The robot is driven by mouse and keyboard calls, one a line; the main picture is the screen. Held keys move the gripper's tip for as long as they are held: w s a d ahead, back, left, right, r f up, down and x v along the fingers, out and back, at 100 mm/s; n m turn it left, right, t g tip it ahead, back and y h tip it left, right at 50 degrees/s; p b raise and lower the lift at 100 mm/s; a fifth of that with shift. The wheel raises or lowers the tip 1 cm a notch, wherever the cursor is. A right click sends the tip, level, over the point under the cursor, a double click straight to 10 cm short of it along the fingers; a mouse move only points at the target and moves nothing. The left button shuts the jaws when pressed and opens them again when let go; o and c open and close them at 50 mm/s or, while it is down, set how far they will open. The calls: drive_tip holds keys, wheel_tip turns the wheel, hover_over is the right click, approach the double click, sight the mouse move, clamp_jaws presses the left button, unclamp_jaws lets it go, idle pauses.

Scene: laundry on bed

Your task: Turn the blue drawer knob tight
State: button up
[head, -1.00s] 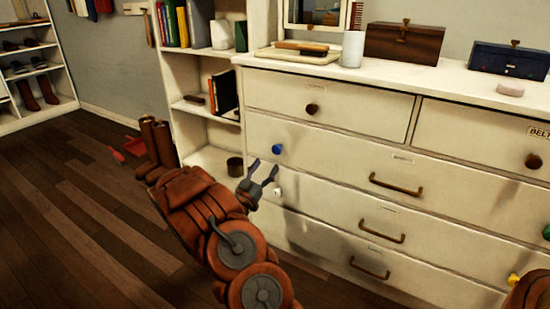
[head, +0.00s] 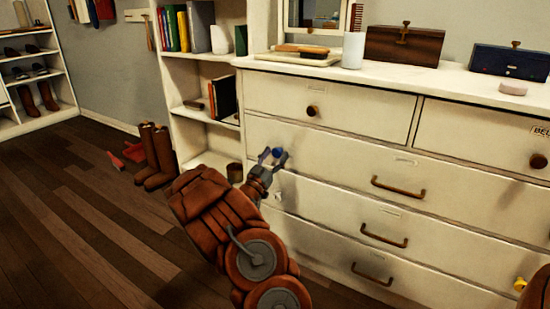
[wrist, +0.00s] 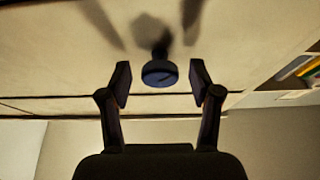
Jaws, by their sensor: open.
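The blue drawer knob (head: 278,152) is on the left end of the dresser's second drawer front (head: 330,160). In the wrist view the blue knob (wrist: 160,73) is round, with a dark slanted mark on its face, and stands out from the cream drawer front. My gripper (head: 272,155) is at the knob in the head view. In the wrist view my gripper (wrist: 164,84) is open, with one finger on each side of the knob and a visible gap to each. I cannot tell how far the fingertips reach past the knob's face.
A white knob (head: 278,196) is on the drawer below, close to my arm. Bronze handles (head: 398,188) stick out to the right. An open bookshelf (head: 205,110) stands to the left of the dresser. Brown boots (head: 157,155) stand on the floor at left.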

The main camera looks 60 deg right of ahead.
drive_tip(key=shift+c, duration=0.2)
drive_tip(key=c, duration=1.1)
